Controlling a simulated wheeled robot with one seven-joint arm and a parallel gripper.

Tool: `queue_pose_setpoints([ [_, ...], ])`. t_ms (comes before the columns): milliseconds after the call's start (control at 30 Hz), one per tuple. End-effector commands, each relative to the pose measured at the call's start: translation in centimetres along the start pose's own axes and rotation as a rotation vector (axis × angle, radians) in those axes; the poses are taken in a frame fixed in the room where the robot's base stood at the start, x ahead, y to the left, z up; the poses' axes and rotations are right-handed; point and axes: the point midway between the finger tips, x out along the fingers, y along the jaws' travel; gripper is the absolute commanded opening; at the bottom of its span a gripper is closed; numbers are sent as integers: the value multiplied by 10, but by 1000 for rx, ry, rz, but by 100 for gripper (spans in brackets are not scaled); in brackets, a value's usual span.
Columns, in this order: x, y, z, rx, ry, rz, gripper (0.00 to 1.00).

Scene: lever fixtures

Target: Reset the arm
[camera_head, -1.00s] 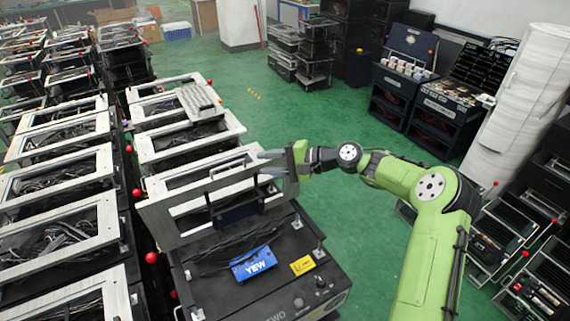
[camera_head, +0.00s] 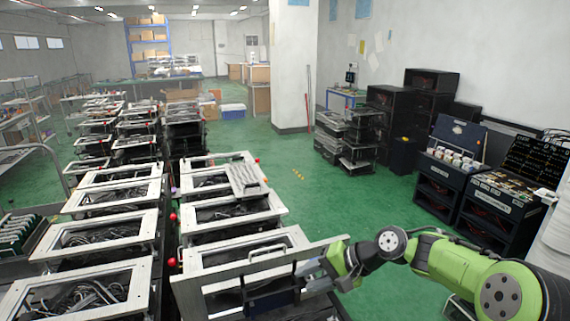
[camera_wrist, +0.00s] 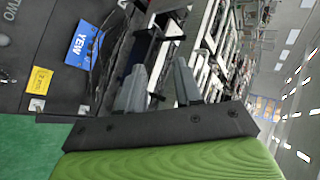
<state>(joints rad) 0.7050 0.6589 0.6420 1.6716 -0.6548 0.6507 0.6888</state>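My green arm (camera_head: 440,260) reaches in from the right of the head view, bent at its joints and stretched out to the left. My gripper (camera_head: 308,275) is at the right end of the nearest metal frame. In the wrist view, the two grey fingers of my gripper (camera_wrist: 160,68) stand apart with nothing clearly held between them. A dark bar and handle (camera_wrist: 160,38) show beyond the fingers. I cannot tell whether the fingers touch the frame.
The nearest metal frame (camera_head: 215,275) stands on a dark unit with a blue YEW box (camera_wrist: 84,45) and a yellow label (camera_wrist: 40,80). Rows of framed units (camera_head: 105,235) fill the left. Black cabinets (camera_head: 445,185) stand right. Green floor (camera_head: 330,205) lies open between.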

Motion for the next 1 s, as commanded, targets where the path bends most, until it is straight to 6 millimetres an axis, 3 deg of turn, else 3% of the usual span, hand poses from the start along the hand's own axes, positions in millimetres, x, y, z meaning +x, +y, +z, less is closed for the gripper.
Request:
queue_pose_setpoints([
  [33,5,4,23,-79,10,121,35],
  [133,-5,15,60,-209,46,332,35],
  [300,-49,34,123,-391,146,602,35],
  [500,-109,70,200,-531,275,760,35],
  [600,-127,93,228,-569,313,775,35],
  [733,-137,111,246,-591,331,774,35],
  [1000,-139,112,248,-594,332,774,35],
])
